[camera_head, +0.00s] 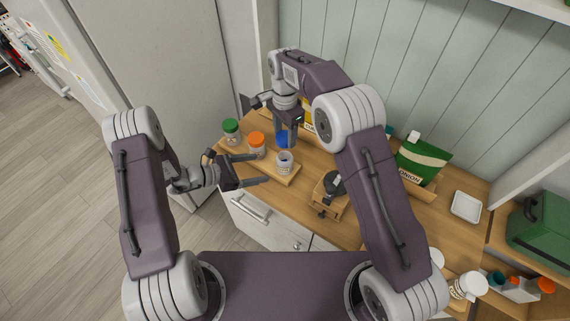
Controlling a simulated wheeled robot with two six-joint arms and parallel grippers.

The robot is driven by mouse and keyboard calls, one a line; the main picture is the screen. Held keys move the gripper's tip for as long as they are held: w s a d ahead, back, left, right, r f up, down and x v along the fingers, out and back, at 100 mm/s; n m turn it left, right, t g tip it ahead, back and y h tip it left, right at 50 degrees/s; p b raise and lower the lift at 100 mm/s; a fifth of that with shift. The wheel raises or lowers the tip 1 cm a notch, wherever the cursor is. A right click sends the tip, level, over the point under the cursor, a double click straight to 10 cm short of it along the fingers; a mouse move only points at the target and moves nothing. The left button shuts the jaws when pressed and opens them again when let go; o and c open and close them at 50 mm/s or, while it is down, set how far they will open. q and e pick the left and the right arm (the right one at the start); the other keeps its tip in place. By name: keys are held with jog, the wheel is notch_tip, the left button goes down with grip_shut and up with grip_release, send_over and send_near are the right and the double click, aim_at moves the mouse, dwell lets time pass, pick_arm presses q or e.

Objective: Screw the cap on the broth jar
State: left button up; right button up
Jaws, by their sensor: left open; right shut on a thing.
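An open jar (284,164) without a lid stands upright on a small wooden board (291,180) on the counter. My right gripper (284,143) points down and is shut on a blue cap (282,138). It holds the cap above and slightly behind the open jar, apart from it as far as I can tell. My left gripper (260,168) is open, its fingers pointing right toward the jar from the left. The jar is just past the fingertips, not between them.
Jars with a green lid (231,127) and an orange lid (256,140) stand left of the open jar. A wooden stand with a dark item (332,187) is to its right. A green bag (420,160) and a white dish (466,206) are farther right.

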jog(key=shift+d, duration=0.1)
pick_arm(q)
jog(key=x, duration=1.2)
jog(key=shift+w+r, duration=0.1)
grip_shut()
pick_arm(e)
jog(key=shift+f, duration=2.5)
